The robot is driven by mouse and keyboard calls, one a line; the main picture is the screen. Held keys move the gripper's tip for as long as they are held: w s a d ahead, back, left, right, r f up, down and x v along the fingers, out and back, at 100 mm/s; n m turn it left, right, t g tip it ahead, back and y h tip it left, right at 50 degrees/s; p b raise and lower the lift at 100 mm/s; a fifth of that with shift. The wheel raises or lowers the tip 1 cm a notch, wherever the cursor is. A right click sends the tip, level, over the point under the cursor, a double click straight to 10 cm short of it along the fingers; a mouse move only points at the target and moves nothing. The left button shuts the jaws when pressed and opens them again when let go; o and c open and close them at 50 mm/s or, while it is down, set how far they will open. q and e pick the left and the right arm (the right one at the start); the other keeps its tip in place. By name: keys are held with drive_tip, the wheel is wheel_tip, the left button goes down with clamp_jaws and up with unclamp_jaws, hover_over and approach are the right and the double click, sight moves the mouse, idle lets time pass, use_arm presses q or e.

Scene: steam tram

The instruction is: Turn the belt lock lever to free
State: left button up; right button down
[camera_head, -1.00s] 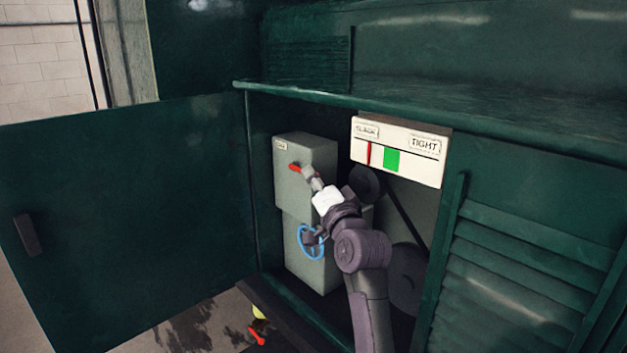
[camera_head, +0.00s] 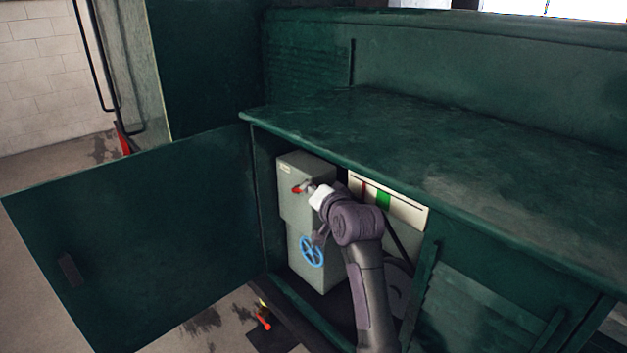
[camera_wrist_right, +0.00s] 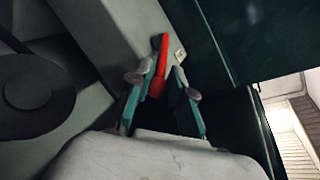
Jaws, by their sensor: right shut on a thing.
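The belt lock lever (camera_head: 298,189) is a small red handle on the front of a grey box inside the open green cabinet. In the right wrist view the red lever (camera_wrist_right: 160,66) lies between the fingers, its far end sticking out past them. My right gripper (camera_head: 310,187) is shut on the lever; its teal fingers (camera_wrist_right: 164,86) flank it in the wrist view. The gripper partly hides the lever in the head view. The box's small label (camera_head: 285,169) is too small to read. My left gripper is not in view.
A blue handwheel (camera_head: 312,251) sits on the box below the lever. A white gauge (camera_head: 389,201) with red and green marks is right of my wrist. The cabinet door (camera_head: 135,245) stands open at left. A green ledge (camera_head: 400,150) overhangs the opening. A red-ended object (camera_head: 264,321) lies low in front.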

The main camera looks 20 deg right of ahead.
idle(0.3)
drive_tip(key=c, duration=1.2)
unclamp_jaws()
drive_tip(key=v, duration=1.2)
